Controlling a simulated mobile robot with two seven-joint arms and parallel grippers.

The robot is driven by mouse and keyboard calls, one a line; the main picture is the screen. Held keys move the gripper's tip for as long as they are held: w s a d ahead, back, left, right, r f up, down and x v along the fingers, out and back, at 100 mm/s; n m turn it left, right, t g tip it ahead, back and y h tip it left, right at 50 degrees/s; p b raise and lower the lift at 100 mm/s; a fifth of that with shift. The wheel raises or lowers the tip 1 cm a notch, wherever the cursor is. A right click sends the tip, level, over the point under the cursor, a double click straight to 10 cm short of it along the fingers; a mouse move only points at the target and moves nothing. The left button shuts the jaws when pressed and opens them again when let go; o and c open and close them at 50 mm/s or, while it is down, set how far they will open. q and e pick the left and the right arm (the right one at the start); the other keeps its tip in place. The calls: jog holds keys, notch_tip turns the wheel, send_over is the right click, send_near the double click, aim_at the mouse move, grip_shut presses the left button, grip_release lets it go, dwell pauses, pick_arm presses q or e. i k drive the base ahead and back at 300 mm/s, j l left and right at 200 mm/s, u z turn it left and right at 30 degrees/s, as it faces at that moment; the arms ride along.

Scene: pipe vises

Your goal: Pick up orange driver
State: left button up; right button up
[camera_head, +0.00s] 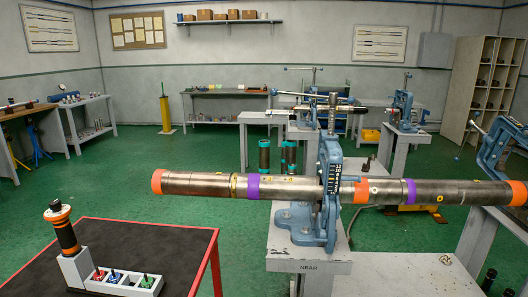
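The orange driver (66,236) is a thick dark cylinder with orange bands and a pale knob on top. It stands nearly upright, tilted slightly, in the tall end of a white holder (75,268). Its lower end is hidden inside the holder. The holder's low part carries small red, blue and green pieces in a row. The holder stands on a dark-topped cart (165,250) with a red rim at the lower left. Neither of my grippers shows in this view.
A long pipe (300,188) with orange and purple bands is held in a blue vise (328,190) on a grey stand, right of the cart. Another blue vise (498,145) stands at the right edge. The cart top right of the holder is bare.

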aim_at(60, 221)
jog(key=u, duration=1.3)
jog(key=i+j, duration=0.1)
jog(key=j, duration=0.25)
jog(key=i+j, duration=0.1)
jog(key=j, duration=0.2)
jog(key=u, duration=0.05)
